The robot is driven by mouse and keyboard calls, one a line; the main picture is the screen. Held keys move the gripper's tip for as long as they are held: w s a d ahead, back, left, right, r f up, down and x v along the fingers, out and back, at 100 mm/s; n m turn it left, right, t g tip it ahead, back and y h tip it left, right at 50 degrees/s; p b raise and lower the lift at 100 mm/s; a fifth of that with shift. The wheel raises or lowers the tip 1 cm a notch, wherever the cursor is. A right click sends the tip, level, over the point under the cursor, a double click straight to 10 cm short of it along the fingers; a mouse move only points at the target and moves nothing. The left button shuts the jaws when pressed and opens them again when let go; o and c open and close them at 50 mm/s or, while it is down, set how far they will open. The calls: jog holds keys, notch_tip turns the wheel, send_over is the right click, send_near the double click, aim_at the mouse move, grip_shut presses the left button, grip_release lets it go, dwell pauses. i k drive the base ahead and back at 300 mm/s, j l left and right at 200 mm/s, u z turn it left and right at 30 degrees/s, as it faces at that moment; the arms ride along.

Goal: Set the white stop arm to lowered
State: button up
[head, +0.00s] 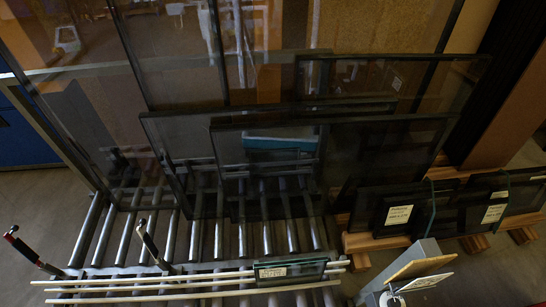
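Two short lever-like arms stand at the front of the roller bed. One (151,245), pale at its upper end with a dark shaft, leans up to the left from the front rail. The other (32,253), at the far left, has a dark and red tip and also leans up to the left. I cannot tell for sure which is the white stop arm; the middle one looks paler. Both have their free ends raised above the rollers. My gripper is not in view.
Pale long bars (190,285) run along the front of the metal rollers (130,225). Dark-framed glass panes (320,160) lean over the rollers. A small labelled pane (290,271) lies at the front. More framed panes (400,210) rest on wooden pallets (365,243) at right. A grey post (418,258) stands at lower right.

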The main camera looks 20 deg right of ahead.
aim_at(147, 240)
jog(key=k, duration=0.85)
jog(key=i+j, duration=0.2)
jog(key=j, duration=0.25)
jog(key=i+j+z, duration=0.1)
jog(key=j, duration=0.35)
jog(key=i+j, duration=0.25)
jog(key=j, duration=0.25)
jog(key=i+j+z, duration=0.1)
jog(key=j, duration=0.35)
jog(key=i+j, duration=0.25)
jog(key=j, duration=0.25)
jog(key=i+j+z, duration=0.1)
jog(key=j, duration=0.4)
jog(key=i+j, duration=0.2)
jog(key=j, duration=0.3)
jog(key=i+j+z, duration=0.1)
jog(key=j, duration=0.35)
